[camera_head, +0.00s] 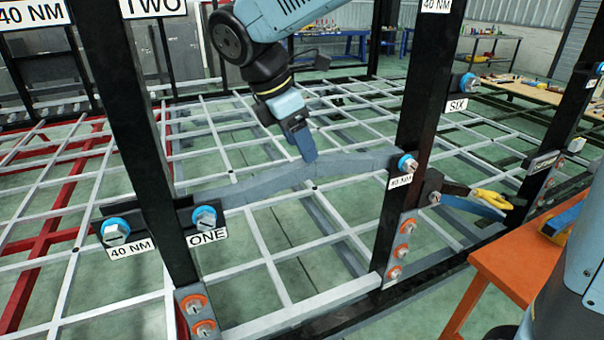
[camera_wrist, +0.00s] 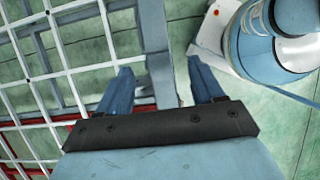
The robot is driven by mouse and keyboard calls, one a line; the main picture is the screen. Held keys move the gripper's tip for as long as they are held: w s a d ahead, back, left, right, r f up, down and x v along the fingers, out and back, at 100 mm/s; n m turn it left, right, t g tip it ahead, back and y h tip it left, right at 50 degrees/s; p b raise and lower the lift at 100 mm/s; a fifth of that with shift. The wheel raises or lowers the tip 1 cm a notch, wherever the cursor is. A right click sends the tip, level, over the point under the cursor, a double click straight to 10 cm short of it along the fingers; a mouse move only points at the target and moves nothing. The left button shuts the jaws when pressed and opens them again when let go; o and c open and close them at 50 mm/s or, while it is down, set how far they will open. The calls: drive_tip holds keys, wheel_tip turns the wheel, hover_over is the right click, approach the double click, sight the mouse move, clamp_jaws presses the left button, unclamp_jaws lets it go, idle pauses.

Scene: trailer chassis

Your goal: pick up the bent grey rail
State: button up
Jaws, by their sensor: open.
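The bent grey rail (camera_head: 262,184) spans between the black post by the label ONE and the black post by the label SIX, with its bend near the middle. My gripper (camera_head: 308,156) hangs from above, with its blue fingers overlapping the rail near the bend in the head view. In the wrist view, my gripper (camera_wrist: 162,80) is open, its two blue fingers apart. The grey rail (camera_wrist: 157,55) runs up the picture between them, with a gap on each side. I cannot tell how deep the fingers reach around it.
Black posts with blue-collared bolts stand at left (camera_head: 135,130) and right (camera_head: 425,110). A white lattice frame (camera_head: 265,250) lies below, with red beams (camera_head: 60,225) at left. An orange table (camera_head: 520,262) stands at right. Yellow-handled pliers (camera_head: 490,198) lie near it.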

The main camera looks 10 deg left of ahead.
sight(315, 166)
drive_tip(key=shift+d+x, duration=0.2)
drive_tip(key=shift+x, duration=3.6)
drive_tip(key=shift+w+r, duration=0.15)
clamp_jaws()
